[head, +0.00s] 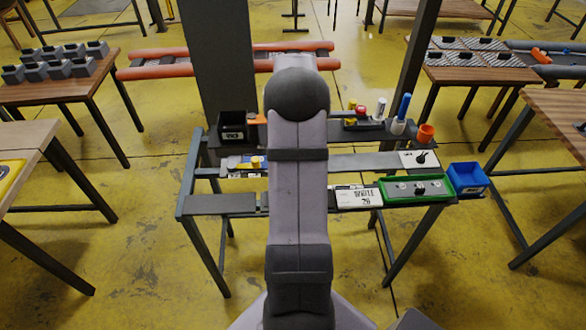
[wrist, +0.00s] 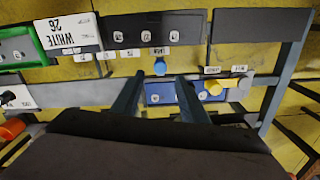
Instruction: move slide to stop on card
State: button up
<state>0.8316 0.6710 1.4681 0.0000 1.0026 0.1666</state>
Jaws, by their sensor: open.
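A white card (wrist: 72,33), printed "WHITE 26" upside down in the wrist view, lies beside the green tray. In the head view the card (head: 358,197) is at the right front of the bench. My gripper (wrist: 158,90) is open and empty, its two fingers over a blue plate (wrist: 165,97) with small white marks. A blue knob (wrist: 160,67) stands just beyond the fingertips. A yellow knob (wrist: 213,88) is right of the fingers, near small white labels. I cannot tell which part is the slide. My arm hides the bench middle in the head view.
A dark panel (wrist: 153,30) with white labels lies beside the card. The green tray (head: 415,189) and a blue bin (head: 466,178) are at the bench's right end. A black box (head: 232,127), pens (head: 401,108) and an orange cup (head: 425,134) stand farther back.

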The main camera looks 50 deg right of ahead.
jog(key=shift+f+p, duration=1.25)
jog(key=shift+f, duration=2.4)
